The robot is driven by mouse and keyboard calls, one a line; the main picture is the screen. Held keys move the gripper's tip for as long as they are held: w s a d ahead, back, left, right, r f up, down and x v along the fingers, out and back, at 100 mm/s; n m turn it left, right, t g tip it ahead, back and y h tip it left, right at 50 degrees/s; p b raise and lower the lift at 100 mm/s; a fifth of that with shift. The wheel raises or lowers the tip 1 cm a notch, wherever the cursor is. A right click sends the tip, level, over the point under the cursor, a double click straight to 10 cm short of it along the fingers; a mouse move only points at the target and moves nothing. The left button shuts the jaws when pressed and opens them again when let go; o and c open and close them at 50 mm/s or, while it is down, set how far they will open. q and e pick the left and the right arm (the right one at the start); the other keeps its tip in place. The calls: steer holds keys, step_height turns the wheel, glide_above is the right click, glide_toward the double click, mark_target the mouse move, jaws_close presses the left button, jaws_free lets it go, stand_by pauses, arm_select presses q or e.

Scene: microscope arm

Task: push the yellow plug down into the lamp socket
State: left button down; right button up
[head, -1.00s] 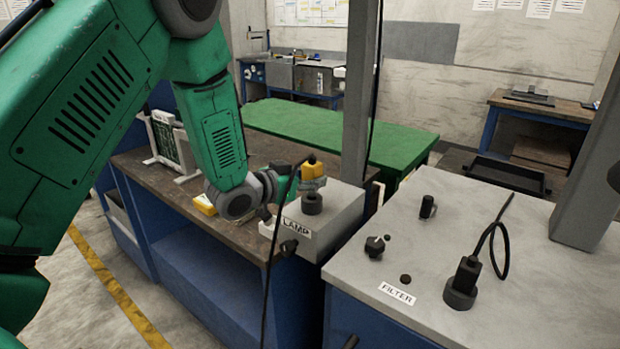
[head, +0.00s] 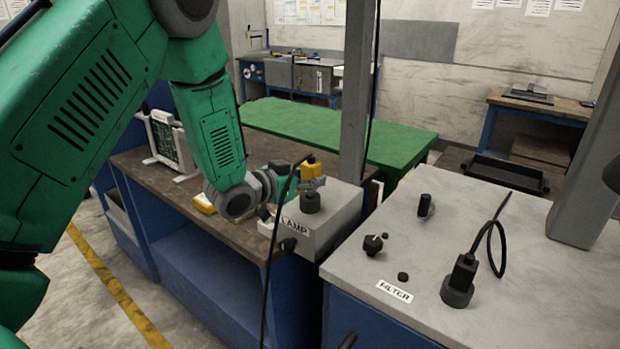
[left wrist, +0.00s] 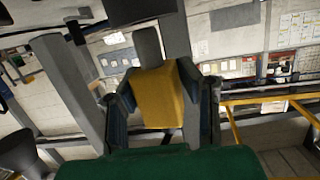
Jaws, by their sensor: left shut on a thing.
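The yellow plug (head: 311,171) is above the lamp socket (head: 310,202), a dark round socket on top of the grey lamp box (head: 335,218). My left gripper (head: 312,182) is shut on the plug, its fingers on either side of it. In the left wrist view the yellow plug (left wrist: 160,97) fills the space between the two fingers, with a grey end pointing up in the picture. My right gripper does not show.
A black cable (head: 268,262) hangs down in front of the lamp box. To the right, a grey bench top (head: 400,290) carries knobs and a black plug in the filter socket (head: 458,291). A grey post (head: 357,110) stands behind the lamp box.

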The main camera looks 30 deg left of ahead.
arm_select(q)
steer(key=shift+d, duration=0.15)
steer(key=shift+a, duration=0.7)
steer(key=shift+d, duration=0.25)
steer(key=shift+d, duration=0.1)
stand_by(0.4)
steer(key=shift+d, duration=0.1)
stand_by(0.4)
steer(key=shift+f+b, duration=0.8)
steer(key=shift+f, duration=0.75)
